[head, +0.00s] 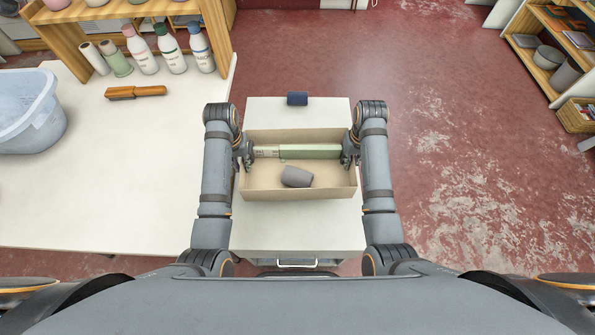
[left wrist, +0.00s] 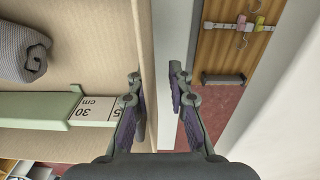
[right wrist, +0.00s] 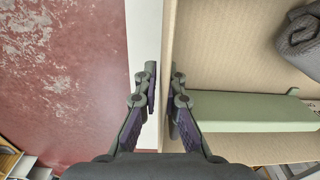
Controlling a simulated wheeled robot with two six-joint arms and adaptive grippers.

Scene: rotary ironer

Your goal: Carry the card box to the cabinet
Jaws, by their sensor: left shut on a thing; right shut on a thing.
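The open card box (head: 297,190) is in front of me, level, over a white cabinet (head: 297,112) with a bar handle on its near side. I cannot tell whether it touches the cabinet top. My left gripper (head: 245,150) is shut on the box's left wall; the left wrist view shows its fingers (left wrist: 155,90) either side of that wall. My right gripper (head: 350,150) is shut on the right wall; the right wrist view shows its fingers (right wrist: 162,90) astride it. Inside the box lie a long green piece (head: 308,152) with a "30 cm" label and a grey rolled cloth (head: 296,177).
A small dark blue object (head: 297,98) lies at the cabinet's far edge. A white table (head: 110,190) at left carries a pale blue basin (head: 28,115), a brown brush (head: 135,92) and several bottles. Red floor (head: 440,130) is open at right; a wooden shelf (head: 550,50) stands beyond.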

